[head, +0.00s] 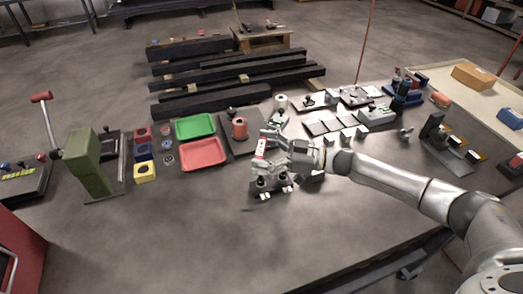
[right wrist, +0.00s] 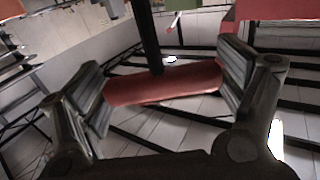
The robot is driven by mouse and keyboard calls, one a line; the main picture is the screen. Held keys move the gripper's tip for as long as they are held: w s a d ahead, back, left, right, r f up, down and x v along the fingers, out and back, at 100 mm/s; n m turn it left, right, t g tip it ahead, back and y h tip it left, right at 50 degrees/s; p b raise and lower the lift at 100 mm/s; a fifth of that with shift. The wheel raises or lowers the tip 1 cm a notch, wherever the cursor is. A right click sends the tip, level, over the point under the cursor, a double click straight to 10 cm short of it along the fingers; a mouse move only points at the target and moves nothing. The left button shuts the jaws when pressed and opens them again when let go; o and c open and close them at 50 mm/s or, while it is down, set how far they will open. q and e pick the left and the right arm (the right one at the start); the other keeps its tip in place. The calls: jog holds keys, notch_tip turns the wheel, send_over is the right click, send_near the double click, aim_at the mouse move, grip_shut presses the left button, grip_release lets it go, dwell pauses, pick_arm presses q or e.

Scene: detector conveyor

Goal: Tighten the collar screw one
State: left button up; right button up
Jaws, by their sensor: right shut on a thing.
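My right gripper (head: 265,152) is above the middle of the table, its arm coming in from the right. It is shut on a red-handled tool (head: 261,147). In the right wrist view the tool's red crossbar handle (right wrist: 170,88) lies between the two fingers, and a black shaft (right wrist: 149,35) runs from its middle out of the top of the picture. Below the gripper is a small dark fixture (head: 272,186) with rounded upright parts. I cannot make out the collar or its screws; the tool's tip is too small to tell. My left gripper is not in view.
A red tray (head: 203,154) and a green tray (head: 196,126) lie left of the gripper. A copper-red cylinder (head: 239,129) stands on a dark plate behind. A green press (head: 86,163) with a red-ended lever stands at left. The table front is clear.

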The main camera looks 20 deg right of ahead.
jog(key=shift+f+b, duration=0.6)
jog(key=shift+f, duration=0.25)
jog(key=o, duration=0.8)
jog(key=c, duration=0.8)
jog(key=shift+r+m+t+h+p, duration=0.15)
jog(key=shift+m+t+h+p, duration=0.35)
jog(key=shift+m+t+p, duration=0.6)
jog(key=shift+p, duration=0.35)
